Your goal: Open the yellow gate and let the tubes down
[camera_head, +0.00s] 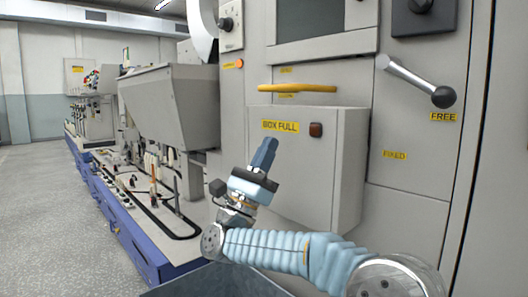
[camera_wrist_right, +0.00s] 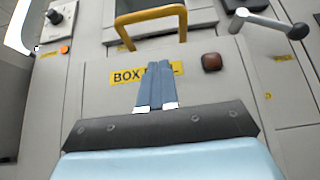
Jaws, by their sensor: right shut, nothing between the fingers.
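A yellow bar handle (camera_head: 297,88) runs across the machine front just above a grey box (camera_head: 337,180) labelled "BOX FULL". The handle also shows in the right wrist view (camera_wrist_right: 151,17), bent down at both ends. My right gripper (camera_head: 265,150) is in front of the box, below the handle and apart from it. Its blue fingers are shut together and empty, pointing up; they also show in the right wrist view (camera_wrist_right: 160,68), covering part of the label. No tubes can be made out inside the box. My left gripper is not in view.
A lever with a black knob (camera_head: 443,97) sticks out at the right, beside a "FREE" label. A dark red button (camera_head: 316,130) is on the box. A long machine with a blue base (camera_head: 150,238) runs along the left. Open floor (camera_head: 50,220) lies at far left.

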